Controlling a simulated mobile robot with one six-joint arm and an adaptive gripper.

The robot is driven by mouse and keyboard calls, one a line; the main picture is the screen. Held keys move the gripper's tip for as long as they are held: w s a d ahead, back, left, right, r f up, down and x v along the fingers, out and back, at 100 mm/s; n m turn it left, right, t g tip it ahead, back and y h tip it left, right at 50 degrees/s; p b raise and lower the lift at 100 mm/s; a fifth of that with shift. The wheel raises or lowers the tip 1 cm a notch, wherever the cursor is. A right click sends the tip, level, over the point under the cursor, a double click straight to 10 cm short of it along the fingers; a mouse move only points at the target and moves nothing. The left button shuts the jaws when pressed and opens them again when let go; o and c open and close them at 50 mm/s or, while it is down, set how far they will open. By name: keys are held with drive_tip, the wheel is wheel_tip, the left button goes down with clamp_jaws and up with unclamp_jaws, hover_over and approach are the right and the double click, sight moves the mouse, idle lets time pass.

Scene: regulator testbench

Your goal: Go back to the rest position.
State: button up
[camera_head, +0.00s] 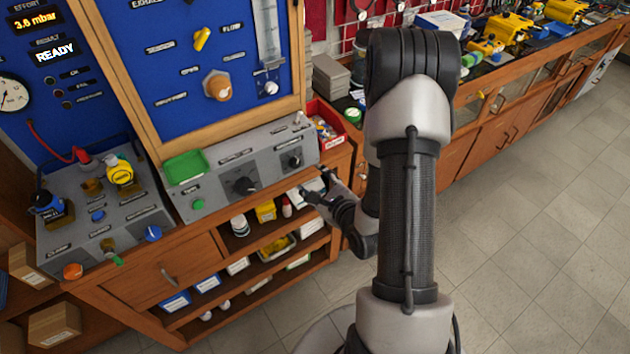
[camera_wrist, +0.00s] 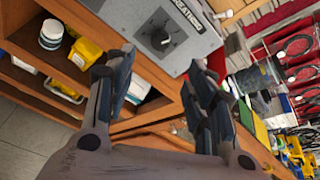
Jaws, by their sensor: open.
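My gripper (camera_head: 318,190) is in front of the right end of the testbench, close to the shelf opening under the grey control panel (camera_head: 240,172). In the wrist view my gripper (camera_wrist: 160,82) has its two fingers spread apart with nothing between them. Past the fingertips are the wooden bench edge and the lower face of the panel with a black knob (camera_wrist: 160,41). My arm reaches down across the middle of the head view and hides part of the bench behind it. I cannot tell the exact gap between the fingers and the bench.
Open shelves below hold a yellow bin (camera_head: 265,211), a white jar (camera_head: 239,226) and boxes. A green tray (camera_head: 185,167) sits on the panel's left. A red bin (camera_head: 327,124) stands at its right end. A long wooden cabinet runs behind. The tiled floor (camera_head: 540,250) at right is clear.

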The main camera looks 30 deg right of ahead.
drive_tip(key=s+a+r+n+g+h, duration=0.1)
drive_tip(key=a+r+n+g, duration=0.2)
drive_tip(key=r+n, duration=0.45)
drive_tip(key=s+a+r+n+g, duration=0.1)
drive_tip(key=a+r+n+g, duration=0.1)
drive_tip(key=r+n, duration=0.55)
drive_tip(key=s+a+r+n+g, duration=0.1)
drive_tip(key=s+a+r+n, duration=0.1)
drive_tip(key=s+n, duration=0.3)
drive_tip(key=s+a+r+n+g+y, duration=0.1)
drive_tip(key=s+a+r+n, duration=0.1)
drive_tip(key=s+a+n, duration=0.3)
drive_tip(key=s+a+r+n+g+y, duration=0.1)
drive_tip(key=s+n, duration=0.4)
drive_tip(key=s, duration=0.5)
wheel_tip(320, 180, up, 2)
drive_tip(key=a+g, duration=0.1)
drive_tip(key=a, duration=0.1)
drive_tip(key=shift+s+a, duration=0.25)
drive_tip(key=shift+a, duration=0.1)
